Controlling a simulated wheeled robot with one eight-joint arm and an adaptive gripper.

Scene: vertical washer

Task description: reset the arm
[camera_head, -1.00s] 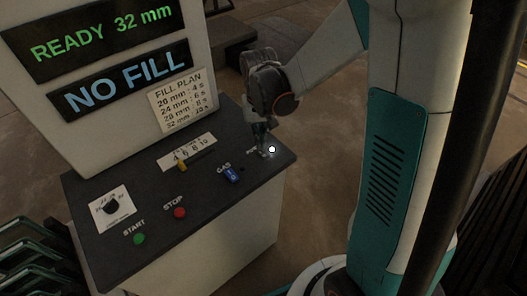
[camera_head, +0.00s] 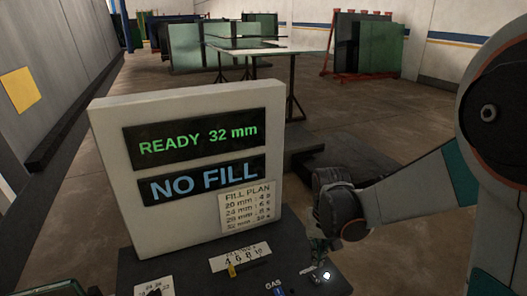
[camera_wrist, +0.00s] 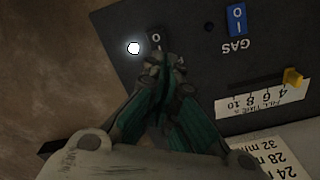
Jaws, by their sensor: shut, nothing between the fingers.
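My gripper (camera_head: 318,246) is over the right end of the dark control panel (camera_head: 190,265), partly hidden by its own wrist in the head view. In the wrist view its fingers (camera_wrist: 165,62) are together with nothing between them. The fingertips are close to a dark switch marked O (camera_wrist: 156,38) and a lit white lamp (camera_wrist: 134,48); I cannot tell whether they touch the switch. The blue GAS switch (camera_wrist: 237,18) is to the right in the wrist view. My arm reaches in from the right in the head view.
The display panel (camera_head: 105,150) stands left of my gripper, reading READY 32 mm and NO FILL. A fill plan card (camera_head: 248,207) and a yellow slider (camera_head: 232,270) are nearby. A table (camera_head: 255,50) and a red rack of panes (camera_head: 365,45) stand farther back on open floor.

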